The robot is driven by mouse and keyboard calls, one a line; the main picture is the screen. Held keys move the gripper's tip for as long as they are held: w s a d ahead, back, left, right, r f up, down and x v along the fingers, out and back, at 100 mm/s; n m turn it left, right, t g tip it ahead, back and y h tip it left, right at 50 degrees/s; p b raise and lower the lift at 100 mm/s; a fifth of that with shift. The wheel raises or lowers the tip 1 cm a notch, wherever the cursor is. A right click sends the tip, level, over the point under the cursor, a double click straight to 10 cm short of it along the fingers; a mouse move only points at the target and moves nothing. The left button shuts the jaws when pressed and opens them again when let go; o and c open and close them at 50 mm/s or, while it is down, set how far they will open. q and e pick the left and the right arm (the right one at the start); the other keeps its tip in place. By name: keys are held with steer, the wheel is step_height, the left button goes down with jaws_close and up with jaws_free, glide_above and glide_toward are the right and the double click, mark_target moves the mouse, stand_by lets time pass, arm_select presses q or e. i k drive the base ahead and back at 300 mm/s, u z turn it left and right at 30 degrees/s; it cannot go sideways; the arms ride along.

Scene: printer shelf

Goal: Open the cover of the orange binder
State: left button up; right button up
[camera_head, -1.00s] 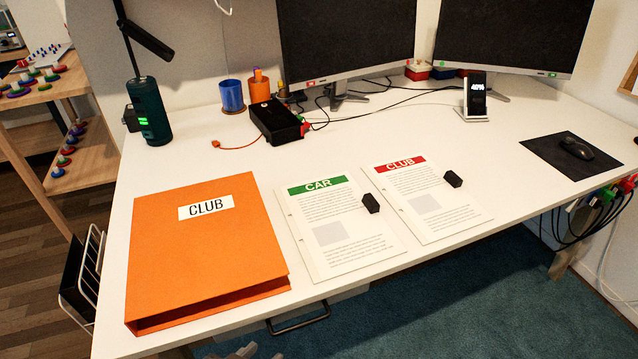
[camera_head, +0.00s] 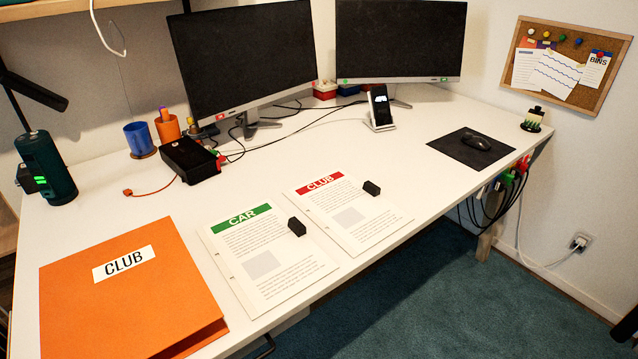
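The orange binder (camera_head: 140,300) lies flat and closed on the white desk at the lower left of the head view. The lower left part of the binder runs close to the picture's bottom edge. Neither of my grippers can be made out in the head view; a dark shape at the lower right edge is too cut off to tell.
Right of the binder lie the CAR sheet (camera_head: 262,272) and the CLUB sheet (camera_head: 362,232), each with a small black block. A black box (camera_head: 187,160), cups, two monitors and a dark green cylinder (camera_head: 46,170) stand behind. The desk's front edge is near the binder.

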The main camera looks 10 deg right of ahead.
mark_target(141, 292)
steer(key=z, duration=1.1)
steer(key=k, duration=1.05)
steer(key=u, duration=1.35)
steer(key=i, duration=0.5)
steer(key=u, duration=0.1)
